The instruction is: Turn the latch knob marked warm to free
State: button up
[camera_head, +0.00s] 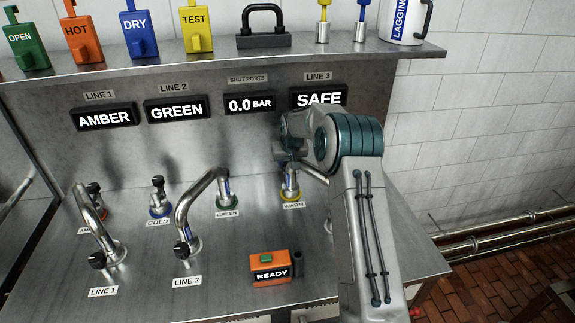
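The latch knob marked warm (290,193) stands on the steel counter, with a yellow ring at its base and a WARM label (293,205) in front. Its upper part is hidden by my gripper. My gripper (289,165) is directly over or at the top of this knob. The fingers are small and partly covered by my wrist, so I cannot tell whether they touch or grip the knob. The turn position of the knob cannot be read.
Other latch knobs marked amber (94,197), cold (159,200) and green (226,197) stand to the left. Curved spouts rise at LINE 1 (95,225) and LINE 2 (190,210). An orange READY box (270,268) sits in front. A shelf (215,60) with several tags overhangs the back.

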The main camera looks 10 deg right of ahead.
jog(key=shift+n, duration=0.3)
jog(key=o, duration=1)
jog(key=shift+r, duration=0.15)
jog(key=b+v, duration=0.2)
jog(key=v, duration=1.1)
jog(key=shift+s+d+r+b, duration=0.1)
jog(key=shift+d+r+b, duration=0.05)
jog(key=shift+r+b, duration=0.15)
